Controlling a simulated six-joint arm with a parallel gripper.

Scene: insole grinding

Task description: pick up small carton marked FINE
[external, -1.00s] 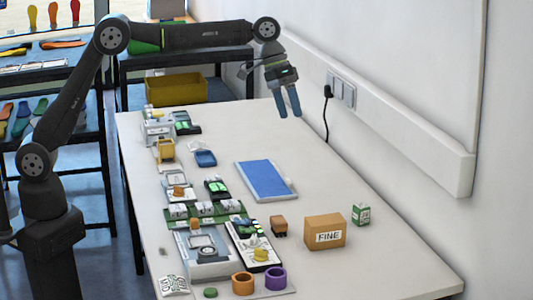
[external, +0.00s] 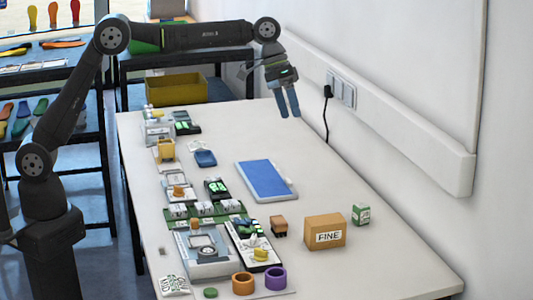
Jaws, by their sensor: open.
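The small carton marked FINE (external: 325,231) is a brown box with a white label on its front face. It stands upright on the white table (external: 335,175) at the near right. My gripper (external: 290,103) hangs over the far right part of the table, well away from the carton and higher up. Its two blue fingers point down, open, with nothing between them.
A small brown block (external: 279,226) stands just left of the carton and a green-white box (external: 361,214) just right of it. A blue pad (external: 265,180) lies mid-table. Orange (external: 243,284) and purple rings (external: 276,279) stand at the front. A wall with sockets (external: 341,90) borders the right side.

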